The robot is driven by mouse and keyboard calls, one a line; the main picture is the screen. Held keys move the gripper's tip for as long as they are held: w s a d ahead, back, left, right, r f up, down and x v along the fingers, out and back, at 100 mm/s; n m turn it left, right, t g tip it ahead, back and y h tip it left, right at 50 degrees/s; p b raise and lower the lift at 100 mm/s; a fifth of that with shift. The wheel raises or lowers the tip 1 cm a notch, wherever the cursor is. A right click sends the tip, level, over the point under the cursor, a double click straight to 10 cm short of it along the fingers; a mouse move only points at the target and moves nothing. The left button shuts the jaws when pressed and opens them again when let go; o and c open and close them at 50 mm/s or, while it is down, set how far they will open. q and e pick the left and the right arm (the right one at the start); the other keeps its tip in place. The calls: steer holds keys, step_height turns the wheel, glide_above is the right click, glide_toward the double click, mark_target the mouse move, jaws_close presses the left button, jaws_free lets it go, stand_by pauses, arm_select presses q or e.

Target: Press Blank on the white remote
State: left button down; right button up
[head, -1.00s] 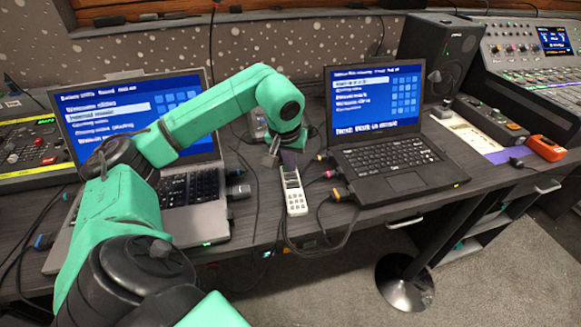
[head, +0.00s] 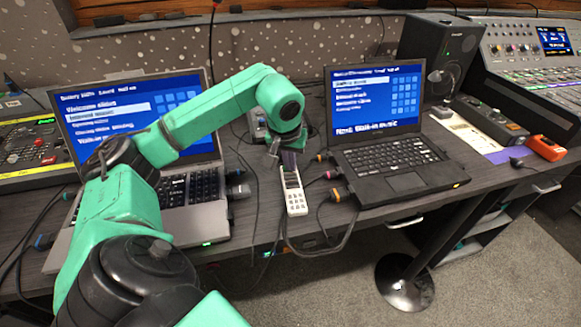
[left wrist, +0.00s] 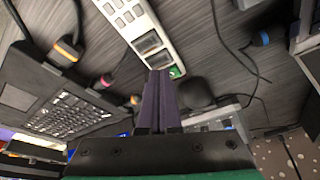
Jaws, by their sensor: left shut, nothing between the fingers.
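The white remote (head: 296,194) lies on the dark desk between the two laptops, its long side running away from me. In the left wrist view the remote (left wrist: 136,22) shows rows of small light buttons, two dark larger keys and a green key at the end nearest the fingers. My left gripper (head: 289,160) is shut and empty over the remote's far end. In the left wrist view its purple fingertips (left wrist: 159,76) are close to the dark and green keys; I cannot tell whether they touch. Button labels are too small to read. My right gripper is not in view.
An open silver laptop (head: 212,216) stands on the left and a black laptop (head: 395,183) on the right. Cables (head: 258,205) lie around the remote. A speaker (head: 437,52), mixing desk (head: 520,80) and orange device (head: 546,148) stand at the right.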

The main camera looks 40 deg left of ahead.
mark_target(290, 176)
arm_select(q)
steer(key=shift+f+b, duration=0.5)
steer(key=shift+f, duration=0.25)
stand_by(0.5)
stand_by(0.8)
step_height(290, 176, up, 7)
steer(key=p, duration=0.7)
stand_by(0.3)
